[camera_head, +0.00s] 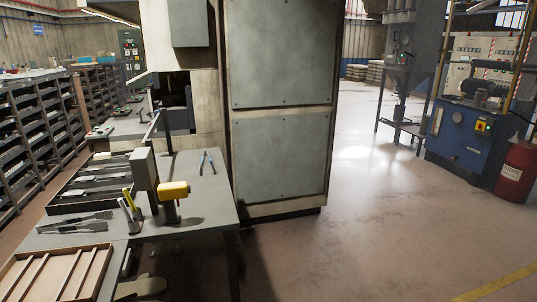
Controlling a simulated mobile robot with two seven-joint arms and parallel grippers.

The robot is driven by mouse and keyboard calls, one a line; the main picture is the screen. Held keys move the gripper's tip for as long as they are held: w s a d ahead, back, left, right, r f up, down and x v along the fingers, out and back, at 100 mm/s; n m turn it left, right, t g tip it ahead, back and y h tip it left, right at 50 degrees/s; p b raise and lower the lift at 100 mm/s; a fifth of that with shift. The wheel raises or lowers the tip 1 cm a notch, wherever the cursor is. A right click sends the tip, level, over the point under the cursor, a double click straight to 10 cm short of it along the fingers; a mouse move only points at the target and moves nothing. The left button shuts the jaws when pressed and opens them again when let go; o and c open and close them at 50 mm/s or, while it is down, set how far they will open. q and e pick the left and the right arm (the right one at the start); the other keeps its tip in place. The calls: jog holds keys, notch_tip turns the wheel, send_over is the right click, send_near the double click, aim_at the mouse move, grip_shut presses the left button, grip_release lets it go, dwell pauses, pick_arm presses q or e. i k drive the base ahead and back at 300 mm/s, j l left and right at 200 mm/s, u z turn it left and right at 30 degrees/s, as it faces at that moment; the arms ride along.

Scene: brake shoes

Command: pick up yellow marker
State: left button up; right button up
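A yellow marker (128,196) stands nearly upright, slightly tilted, in a small grey holder (131,217) on the grey workbench (200,228). Grey-white pen-like items stand beside it in the same holder. The marker's lower end is hidden in the holder. Neither of my grippers shows in the head view, so I cannot see their distance from the marker.
A yellow cylindrical object (172,190) on a dark support and a grey upright block (144,170) stand close to the holder. A wooden divided tray (62,280) lies in front. A tall machine cabinet (280,110) rises beyond the bench.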

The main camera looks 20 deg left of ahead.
aim_at(126, 196)
jog(key=i+j+u, duration=0.15)
jog(key=i+u, duration=0.6)
jog(key=i, duration=0.15)
jog(key=i+l+u, duration=0.15)
jog(key=i+u, duration=0.2)
jog(key=i, duration=0.1)
